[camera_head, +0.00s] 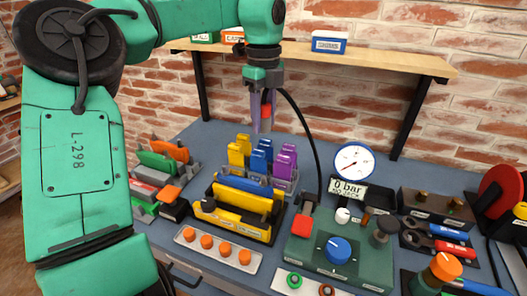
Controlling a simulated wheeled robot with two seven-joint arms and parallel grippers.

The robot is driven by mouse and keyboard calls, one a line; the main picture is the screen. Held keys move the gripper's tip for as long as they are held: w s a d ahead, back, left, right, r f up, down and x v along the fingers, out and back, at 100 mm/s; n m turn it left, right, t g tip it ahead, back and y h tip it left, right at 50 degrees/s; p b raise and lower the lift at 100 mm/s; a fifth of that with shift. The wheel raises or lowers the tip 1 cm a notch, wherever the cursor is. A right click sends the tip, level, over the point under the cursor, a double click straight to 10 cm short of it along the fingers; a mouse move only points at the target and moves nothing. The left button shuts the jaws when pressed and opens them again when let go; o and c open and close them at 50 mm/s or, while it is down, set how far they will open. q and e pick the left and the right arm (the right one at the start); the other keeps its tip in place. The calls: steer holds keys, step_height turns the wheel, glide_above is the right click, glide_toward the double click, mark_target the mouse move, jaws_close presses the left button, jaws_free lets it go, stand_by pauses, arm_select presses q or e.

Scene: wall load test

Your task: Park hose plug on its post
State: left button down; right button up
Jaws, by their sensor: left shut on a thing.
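My left gripper (262,122) comes down from the top centre in front of the brick wall. Its purple-grey fingers are shut on the hose plug, whose orange-red part (266,111) shows between them. The plug hangs in the air above the coloured blocks, apart from the bench. A black hose (308,128) arcs from the gripper down to the right, behind the green test panel (305,249). Small upright fittings stand at the panel's back edge, including a white one (342,216) and a brass one (366,214). I cannot tell which is the plug's post. My right gripper is out of view.
A round gauge (353,162) and a "0 bar" sign (347,190) stand behind the panel. Yellow, blue and purple blocks (285,163) stand below the gripper. A wooden shelf (385,60) spans the wall above. Tools and a red reel (499,189) crowd the right.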

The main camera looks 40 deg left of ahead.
arm_select(q)
step_height(320, 180, up, 3)
steer(key=shift+f, duration=0.1)
steer(key=w+d+f+b, duration=0.2)
steer(key=w+f, duration=0.2)
steer(key=f, duration=0.4)
glide_above(303, 191)
step_height(303, 191, down, 14)
steer(key=shift+f+p, duration=0.1)
steer(key=shift+p, duration=0.3)
step_height(303, 191, down, 4)
steer(key=b, duration=0.4)
steer(key=shift+w+f, duration=0.1)
steer(key=shift+w, duration=0.05)
steer(key=shift+f+b, duration=0.15)
steer(key=shift+b, duration=0.15)
steer(key=shift+f, duration=0.1)
